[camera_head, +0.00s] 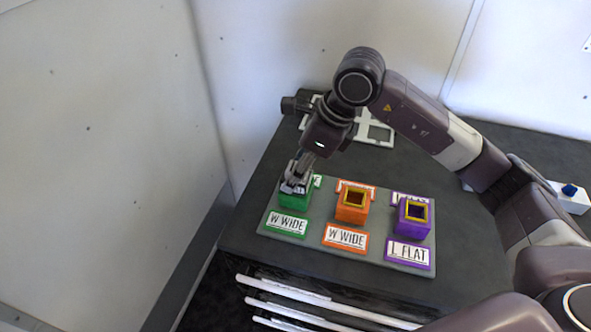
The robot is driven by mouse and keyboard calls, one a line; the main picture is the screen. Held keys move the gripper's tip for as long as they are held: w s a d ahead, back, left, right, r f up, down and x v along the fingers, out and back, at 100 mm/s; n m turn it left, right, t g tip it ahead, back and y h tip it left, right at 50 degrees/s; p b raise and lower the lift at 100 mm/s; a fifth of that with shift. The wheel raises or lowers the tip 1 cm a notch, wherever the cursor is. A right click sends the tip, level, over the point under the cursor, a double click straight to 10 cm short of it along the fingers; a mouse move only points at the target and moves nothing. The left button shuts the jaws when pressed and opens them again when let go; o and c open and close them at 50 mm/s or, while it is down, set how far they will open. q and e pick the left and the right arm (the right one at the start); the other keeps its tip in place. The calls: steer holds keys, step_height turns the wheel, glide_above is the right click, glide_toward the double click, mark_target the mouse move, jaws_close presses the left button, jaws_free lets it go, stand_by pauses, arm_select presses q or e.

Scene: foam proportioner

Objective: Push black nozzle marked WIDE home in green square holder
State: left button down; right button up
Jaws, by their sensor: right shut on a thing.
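The green square holder (294,201) stands at the left end of a grey board, with a green-edged label reading "W WIDE" (287,223) in front of it. My right gripper (295,184) reaches down from above and is shut on the black nozzle (291,189) at the top of the green holder. Only a small dark part of the nozzle shows between the fingers and the holder. Its marking is hidden, and I cannot tell how deep it sits. My left gripper is not in view.
On the same grey board (320,243) stand an orange holder (352,205) labelled "W WIDE" and a purple holder (413,217) labelled "L FLAT", both open on top. A white frame (378,134) lies behind. A white box with a blue knob (570,192) is at the right. Walls stand left and behind.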

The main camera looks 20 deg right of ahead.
steer(key=shift+f, duration=0.2)
steer(key=o, duration=1.6)
steer(key=shift+r, duration=0.15)
steer(key=shift+r+p, duration=1.45)
steer(key=shift+r, duration=1.45)
